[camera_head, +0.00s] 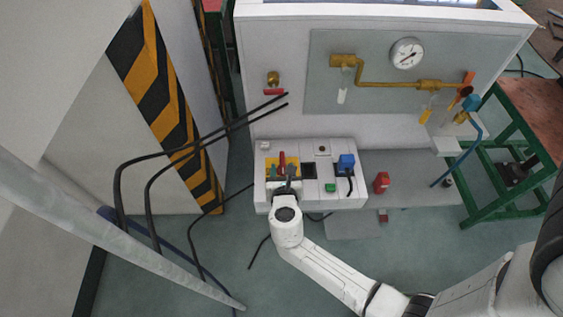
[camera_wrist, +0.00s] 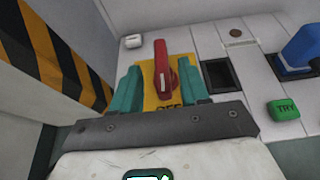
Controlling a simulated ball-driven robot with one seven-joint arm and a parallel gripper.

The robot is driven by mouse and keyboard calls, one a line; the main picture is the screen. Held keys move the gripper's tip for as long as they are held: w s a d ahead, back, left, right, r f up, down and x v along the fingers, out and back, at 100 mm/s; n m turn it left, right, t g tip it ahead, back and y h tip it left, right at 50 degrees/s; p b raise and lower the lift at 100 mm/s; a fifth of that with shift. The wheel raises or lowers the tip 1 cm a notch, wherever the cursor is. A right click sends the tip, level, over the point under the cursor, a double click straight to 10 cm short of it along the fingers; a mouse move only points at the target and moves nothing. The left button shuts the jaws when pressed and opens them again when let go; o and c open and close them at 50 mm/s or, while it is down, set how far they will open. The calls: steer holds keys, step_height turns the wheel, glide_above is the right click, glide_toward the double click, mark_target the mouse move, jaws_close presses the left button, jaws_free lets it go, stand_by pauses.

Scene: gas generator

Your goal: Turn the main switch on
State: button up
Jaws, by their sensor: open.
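The main switch is a red rotary handle (camera_wrist: 163,69) on a yellow plate (camera_wrist: 149,74) with partly hidden lettering that reads like "OFF". In the wrist view the handle points roughly up, away from my gripper. My gripper (camera_wrist: 163,75) is open, with one teal finger on each side of the handle. I cannot tell whether the fingers touch it. In the head view the red handle (camera_head: 282,160) shows on the left part of the white control panel (camera_head: 312,200), with my gripper (camera_head: 285,172) right at it. My gripper hides the plate's lower part.
A blue plug (camera_head: 346,161) and a green button (camera_wrist: 284,110) marked "TRY" sit right of the switch. A dark rectangular recess (camera_wrist: 220,74) lies between. A red padlock-like item (camera_head: 381,182) stands right of the panel. Black cables (camera_head: 190,150) run at the left by a striped pillar (camera_head: 165,95).

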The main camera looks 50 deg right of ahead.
mark_target(282, 163)
steer(key=shift+x, duration=2.3)
jaws_close()
